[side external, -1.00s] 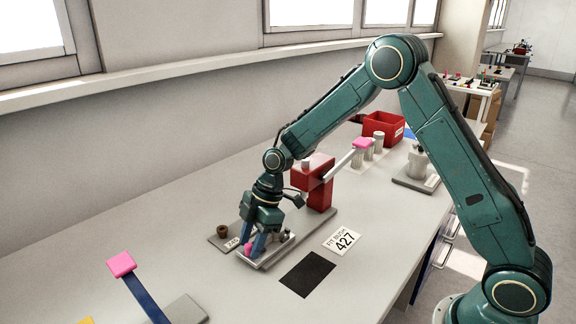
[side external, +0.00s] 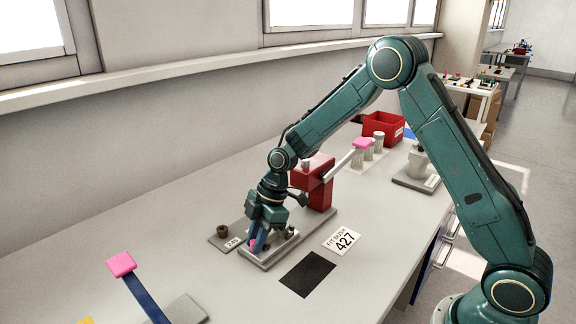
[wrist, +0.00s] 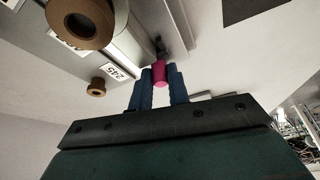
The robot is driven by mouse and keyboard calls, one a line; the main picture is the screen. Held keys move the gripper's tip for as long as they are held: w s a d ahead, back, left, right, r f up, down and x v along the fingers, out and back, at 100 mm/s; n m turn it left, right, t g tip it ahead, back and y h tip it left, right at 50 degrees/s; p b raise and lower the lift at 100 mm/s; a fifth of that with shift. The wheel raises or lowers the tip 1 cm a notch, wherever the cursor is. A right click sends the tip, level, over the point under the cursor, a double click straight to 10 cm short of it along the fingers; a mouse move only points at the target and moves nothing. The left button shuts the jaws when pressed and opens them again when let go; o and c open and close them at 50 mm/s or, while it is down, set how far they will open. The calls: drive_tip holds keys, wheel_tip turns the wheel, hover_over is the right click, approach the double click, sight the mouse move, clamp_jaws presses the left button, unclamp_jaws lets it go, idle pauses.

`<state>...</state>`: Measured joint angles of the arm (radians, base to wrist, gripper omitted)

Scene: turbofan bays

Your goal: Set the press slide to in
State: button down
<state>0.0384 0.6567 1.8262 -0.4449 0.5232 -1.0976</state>
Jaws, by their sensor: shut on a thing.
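The press (side external: 313,180) is red and stands on a grey base plate (side external: 325,217). Its slide (side external: 262,260) is a light grey tray at the front of the press, with a pink knob (side external: 252,245). My gripper (side external: 258,240) points down at the slide and is shut on the pink knob. In the wrist view the knob (wrist: 160,74) sits between the blue fingers (wrist: 160,84). My gripper hides part of the slide, so I cannot tell exactly how far under the press it is.
A brown bushing (side external: 222,231) stands left of the slide by a 245 label (side external: 232,242). The press lever has a pink grip (side external: 363,144). Another pink-tipped lever (side external: 121,264) stands front left.

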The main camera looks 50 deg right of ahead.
drive_tip(key=shift+d, duration=1.2)
drive_tip(key=c, duration=1.3)
unclamp_jaws()
drive_tip(key=shift+c, duration=0.2)
drive_tip(key=shift+r, duration=0.15)
drive_tip(key=v, duration=1.3)
drive_tip(key=shift+d+r, duration=0.15)
drive_tip(key=shift+r, duration=0.1)
